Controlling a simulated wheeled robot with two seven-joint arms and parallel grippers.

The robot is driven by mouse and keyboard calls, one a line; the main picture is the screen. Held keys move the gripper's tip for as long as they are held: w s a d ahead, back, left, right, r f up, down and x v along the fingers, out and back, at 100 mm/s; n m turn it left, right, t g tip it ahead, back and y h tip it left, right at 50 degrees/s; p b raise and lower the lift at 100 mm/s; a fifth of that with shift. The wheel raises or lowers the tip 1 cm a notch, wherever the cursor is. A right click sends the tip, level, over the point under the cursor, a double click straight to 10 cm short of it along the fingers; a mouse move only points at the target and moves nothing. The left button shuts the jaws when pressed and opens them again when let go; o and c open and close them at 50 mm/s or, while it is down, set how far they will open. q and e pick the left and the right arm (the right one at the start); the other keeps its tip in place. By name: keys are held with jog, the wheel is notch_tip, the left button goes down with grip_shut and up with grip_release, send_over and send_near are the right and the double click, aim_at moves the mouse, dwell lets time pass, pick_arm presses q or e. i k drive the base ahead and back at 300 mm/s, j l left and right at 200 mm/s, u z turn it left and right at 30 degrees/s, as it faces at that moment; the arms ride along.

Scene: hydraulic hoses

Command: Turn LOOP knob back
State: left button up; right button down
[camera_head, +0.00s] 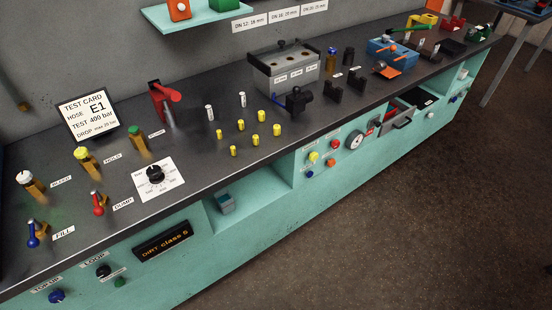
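The LOOP knob (103,271) is a small black knob on the teal front panel at the lower left. A label reading LOOP (94,260) is just above it. Its pointer direction is too small to tell. A blue knob (56,296) under the TOP-UP label is to its lower left. A small green button (120,282) sits below and right of the LOOP knob. A dark display (163,242) reading "DIRT class 6" is to the right. Neither of my grippers is in view.
Above the panel, the dark bench top holds blue FILL (33,234) and red DUMP (98,203) valves, a black dial (155,174) on a white scale, and a test card (88,117). An open teal shelf (250,190) is right of the display. The floor (400,230) in front is clear.

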aim_at(102, 271)
jog(key=j+u, duration=0.1)
jog(key=u, duration=1.55)
